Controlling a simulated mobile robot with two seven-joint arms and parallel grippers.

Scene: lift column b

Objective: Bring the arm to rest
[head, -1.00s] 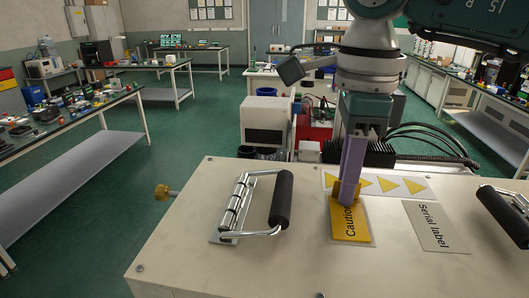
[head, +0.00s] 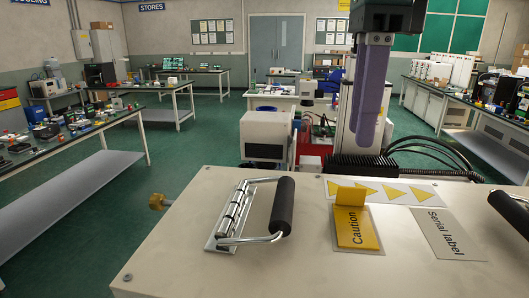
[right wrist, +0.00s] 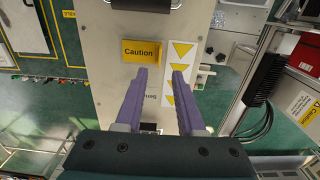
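My right gripper (head: 362,136) hangs in the air above the far part of a pale box top (head: 310,255), its purple fingers pointing down. In the right wrist view the two fingers (right wrist: 160,72) stand apart with nothing between them. A yellow Caution label (head: 357,232) lies on the box top, with a raised yellow flap (head: 350,195) at its far edge. The label also shows in the right wrist view (right wrist: 142,50), beyond the fingertips and apart from them. My left gripper is in neither view.
A black-gripped handle (head: 282,207) stands at left on the box, another (head: 510,212) at right. A serial label (head: 443,232) lies right of the Caution label. Black cables (head: 430,150) run behind the box. Benches stand left and right; green floor lies open at left.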

